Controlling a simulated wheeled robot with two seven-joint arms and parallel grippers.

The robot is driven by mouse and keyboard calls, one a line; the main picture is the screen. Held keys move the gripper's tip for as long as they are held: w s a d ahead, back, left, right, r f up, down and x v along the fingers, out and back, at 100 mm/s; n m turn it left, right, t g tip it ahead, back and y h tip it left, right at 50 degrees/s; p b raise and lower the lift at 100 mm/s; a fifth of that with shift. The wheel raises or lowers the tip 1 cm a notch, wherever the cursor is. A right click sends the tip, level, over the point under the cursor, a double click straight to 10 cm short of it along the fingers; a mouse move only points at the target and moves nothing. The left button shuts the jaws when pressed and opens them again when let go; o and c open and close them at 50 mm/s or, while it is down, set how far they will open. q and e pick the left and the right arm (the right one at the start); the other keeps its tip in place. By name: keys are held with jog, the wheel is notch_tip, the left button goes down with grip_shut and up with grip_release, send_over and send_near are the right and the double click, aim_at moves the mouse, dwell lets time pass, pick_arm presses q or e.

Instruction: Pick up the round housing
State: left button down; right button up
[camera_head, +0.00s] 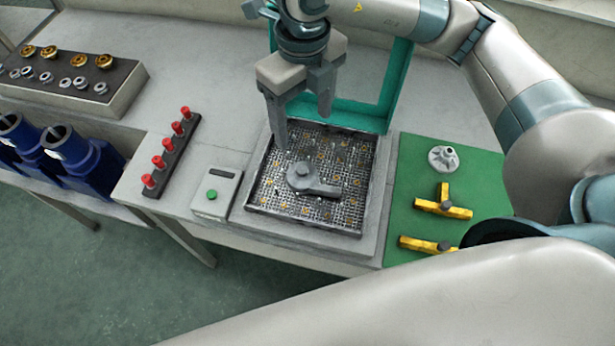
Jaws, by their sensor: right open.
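A grey round part with a short side arm (303,178) lies on a square perforated plate (335,212); it looks like the round housing. A silver flanged round part (443,158) stands on the green mat at the right, so I cannot tell for sure which is meant. My right gripper (303,130) points down over the far left part of the perforated plate. It is open and empty, above and behind the grey part, apart from it. My left gripper is not in view.
A teal frame (394,90) stands behind the plate. Two yellow T-shaped parts (442,208) lie on the green mat (404,165). A button box (214,194), a rack of red-topped pegs (172,150), blue machines (85,168) and a ring tray (122,85) are at left.

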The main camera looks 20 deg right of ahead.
jog(key=f, duration=0.1)
jog(key=p, duration=0.1)
send_near(305, 170)
notch_tip(305, 170, down, 4)
jog(key=shift+p, duration=0.65)
jog(key=shift+f, duration=0.55)
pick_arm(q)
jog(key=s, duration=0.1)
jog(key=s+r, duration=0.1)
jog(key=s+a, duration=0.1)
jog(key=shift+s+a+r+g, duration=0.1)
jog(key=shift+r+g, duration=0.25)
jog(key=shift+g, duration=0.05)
